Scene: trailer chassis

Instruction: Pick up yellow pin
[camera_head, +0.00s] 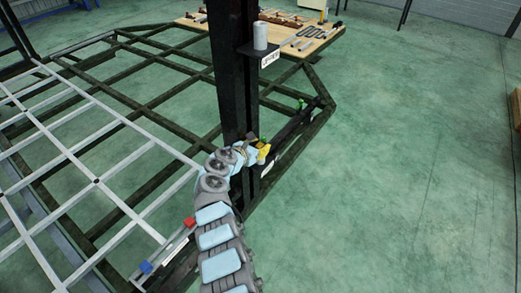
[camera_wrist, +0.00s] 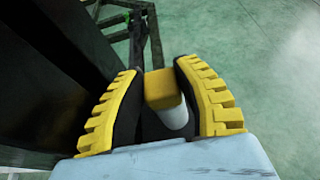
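The yellow pin (camera_wrist: 163,89) shows in the wrist view as a blocky yellow part with a pale, rounded part nearer the camera. It lies between the two fingers of my gripper (camera_wrist: 160,74), which have yellow ribbed outer sides and dark inner faces. The lower end of the pale part is hidden by my wrist. In the head view my gripper (camera_head: 263,153) is a small yellow patch beside the dark post, too small to show the pin apart from the fingers.
A tall dark post (camera_head: 232,75) stands close on the gripper's left. A dark chassis rail (camera_head: 297,125) with green items (camera_head: 300,104) runs behind it. A wooden table (camera_head: 300,42) with tools is at the back. The green floor (camera_head: 410,170) to the right is clear.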

